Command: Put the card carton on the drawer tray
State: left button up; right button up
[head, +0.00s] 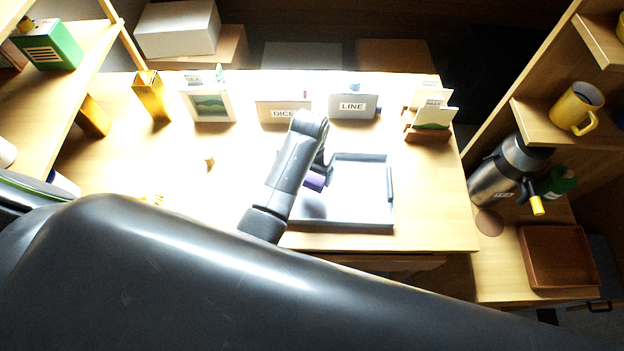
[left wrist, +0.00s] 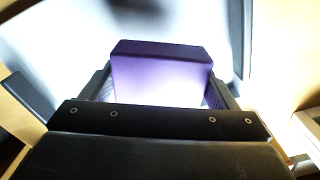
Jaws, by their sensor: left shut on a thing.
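A small purple carton (left wrist: 162,72) is between the fingers of my left gripper (left wrist: 160,95) in the left wrist view. In the head view the purple carton (head: 314,181) shows partly beside my left gripper (head: 318,168), which covers much of it. The gripper is shut on it over the grey drawer tray (head: 345,221), a shallow tray with a raised rim on the wooden table. I cannot tell whether the carton touches the tray floor. My right gripper is not in view.
Boxes labelled DICE (head: 283,112) and LINE (head: 352,106) stand behind the tray. A card holder (head: 428,127) is at the back right. A picture frame (head: 209,105) stands at the back left. The table's left middle is mostly clear.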

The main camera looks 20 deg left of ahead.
aim_at(309, 182)
pick_arm(q)
jog(key=shift+a+f, duration=0.1)
jog(key=shift+f, duration=0.6)
notch_tip(309, 182, down, 3)
jog(key=shift+f, duration=0.45)
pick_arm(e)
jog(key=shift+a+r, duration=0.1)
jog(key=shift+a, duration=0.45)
pick_arm(q)
jog(key=shift+f, duration=0.15)
jog(key=o, duration=1)
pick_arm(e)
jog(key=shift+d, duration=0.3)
